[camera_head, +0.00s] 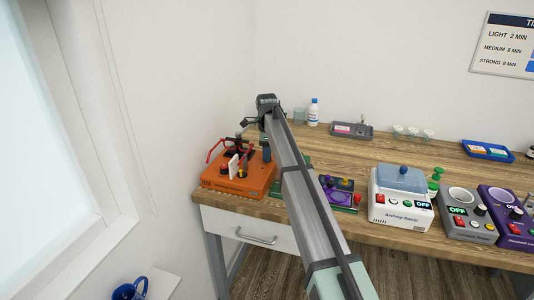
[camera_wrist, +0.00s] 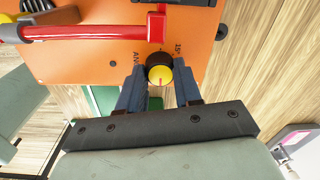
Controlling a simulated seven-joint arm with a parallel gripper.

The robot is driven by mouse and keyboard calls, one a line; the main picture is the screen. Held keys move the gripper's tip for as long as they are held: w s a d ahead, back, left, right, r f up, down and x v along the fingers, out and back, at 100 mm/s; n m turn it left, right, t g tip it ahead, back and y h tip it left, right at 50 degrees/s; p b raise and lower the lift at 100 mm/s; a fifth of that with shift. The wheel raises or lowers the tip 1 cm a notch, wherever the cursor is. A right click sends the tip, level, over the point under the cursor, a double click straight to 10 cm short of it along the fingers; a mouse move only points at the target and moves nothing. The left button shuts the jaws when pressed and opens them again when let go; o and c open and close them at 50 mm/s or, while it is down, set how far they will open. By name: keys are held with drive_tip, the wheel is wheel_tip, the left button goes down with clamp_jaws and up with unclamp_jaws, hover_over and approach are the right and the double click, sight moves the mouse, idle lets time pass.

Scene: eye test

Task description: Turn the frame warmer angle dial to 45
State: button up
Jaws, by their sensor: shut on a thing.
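The frame warmer is an orange box (camera_head: 222,181) at the left end of the table; its orange face (camera_wrist: 90,62) fills the top of the wrist view. The angle dial (camera_wrist: 159,75) has a black base and a yellow cap with a thin red mark, which points toward the bottom of that view. A "15°" label and part of an "AN" label are printed beside it; other markings are hidden. My gripper (camera_wrist: 160,80) is shut on the dial, one dark blue finger on each side. In the head view I cannot make out the fingers or the dial clearly.
A red bar (camera_wrist: 85,31) on the warmer lies close by the dial. My arm crosses the head view and hides part of the table. A purple device (camera_head: 340,195), a white sonar box (camera_head: 402,210) and a grey device (camera_head: 466,228) stand to the right. A grey tray (camera_head: 351,131) lies behind.

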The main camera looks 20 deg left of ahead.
drive_tip(key=o, duration=1)
drive_tip(key=shift+o, duration=0.2)
wheel_tip(320, 180, up, 14)
drive_tip(key=shift+s, duration=0.25)
drive_tip(key=shift+f, duration=0.1)
